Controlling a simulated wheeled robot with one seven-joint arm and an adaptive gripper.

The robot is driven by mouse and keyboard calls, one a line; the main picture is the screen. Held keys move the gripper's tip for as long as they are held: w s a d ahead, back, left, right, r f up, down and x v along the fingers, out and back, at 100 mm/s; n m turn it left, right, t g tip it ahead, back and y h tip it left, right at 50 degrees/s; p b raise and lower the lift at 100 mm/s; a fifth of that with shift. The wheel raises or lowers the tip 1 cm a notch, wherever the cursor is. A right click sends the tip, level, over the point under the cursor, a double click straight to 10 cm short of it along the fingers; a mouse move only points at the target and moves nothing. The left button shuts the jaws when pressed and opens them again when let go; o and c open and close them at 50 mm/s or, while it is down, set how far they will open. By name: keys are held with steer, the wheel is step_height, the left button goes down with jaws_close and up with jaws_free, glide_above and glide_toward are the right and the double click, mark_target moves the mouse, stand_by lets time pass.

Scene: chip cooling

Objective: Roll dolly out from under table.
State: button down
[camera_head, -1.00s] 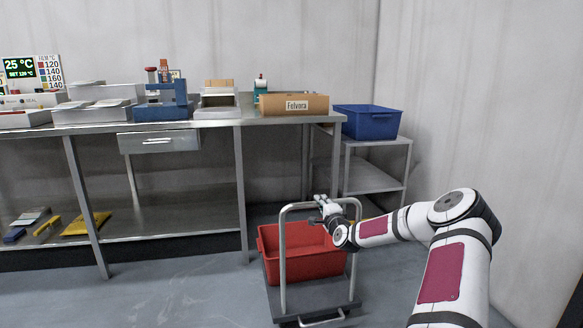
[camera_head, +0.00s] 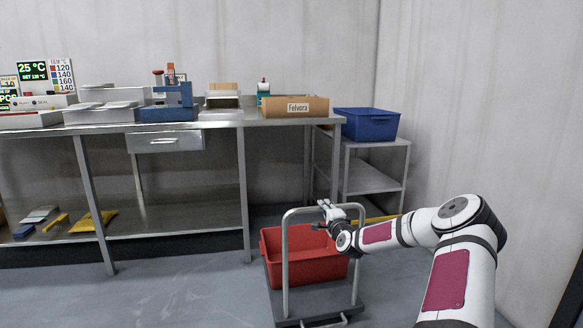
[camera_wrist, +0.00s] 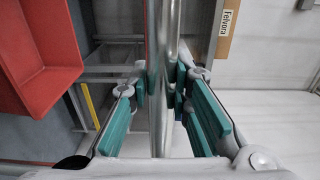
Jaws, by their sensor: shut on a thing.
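The dolly (camera_head: 322,300) is a low dark platform with an upright grey tube handle (camera_head: 285,265). It stands on the floor in front of the right end of the steel table (camera_head: 222,123). A red crate (camera_head: 300,268) rides on it. My gripper (camera_head: 323,215) is shut on the handle near its top right corner. In the wrist view, the tube (camera_wrist: 162,60) runs between the teal finger pads, and the red crate (camera_wrist: 45,60) is at the upper left. The crate hides the dolly's far edge, so I cannot tell whether any of it is under the tabletop.
Steel table legs (camera_head: 243,200) stand left of and behind the dolly. A side shelf (camera_head: 370,180) with a blue bin (camera_head: 368,125) stands at the right, and a yellow bar (camera_head: 376,219) shows low behind my arm. The floor (camera_head: 190,295) left of the dolly is clear.

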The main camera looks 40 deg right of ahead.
steer(key=shift+d+b, duration=0.1)
steer(key=shift+b, duration=0.35)
steer(key=shift+f, duration=0.1)
steer(key=c, duration=1.4)
jaws_free()
steer(key=shift+o, duration=0.2)
steer(key=shift+f, duration=0.35)
steer(key=v, duration=1.2)
steer(key=shift+p, duration=0.4)
